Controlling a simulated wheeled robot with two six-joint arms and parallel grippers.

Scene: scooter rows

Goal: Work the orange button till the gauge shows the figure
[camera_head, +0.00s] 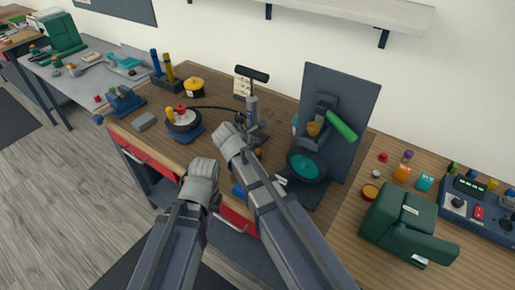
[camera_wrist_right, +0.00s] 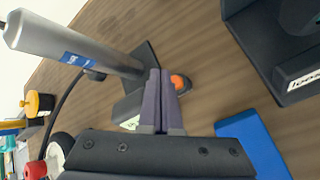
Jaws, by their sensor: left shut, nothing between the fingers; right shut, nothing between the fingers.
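The orange button (camera_wrist_right: 178,83) sits on a dark round base in the right wrist view. My right gripper (camera_wrist_right: 160,73) is shut and empty, its fingertips just beside the button in the picture; I cannot tell whether they touch. A small grey box with a pale green face (camera_wrist_right: 130,119), perhaps the gauge, is partly hidden behind the fingers; its figure is unreadable. In the head view my right gripper (camera_head: 227,134) hides most of this spot. My left gripper (camera_head: 203,165) is shut and empty, nearer the bench's front edge.
A grey pump (camera_head: 252,106) with a black T-handle stands behind the right gripper; its hose runs to a small wheel (camera_head: 183,121). A pale card (camera_head: 243,87) stands behind. A dark stand with a teal wheel (camera_head: 307,167) is to the right. A blue block (camera_wrist_right: 252,143) lies near.

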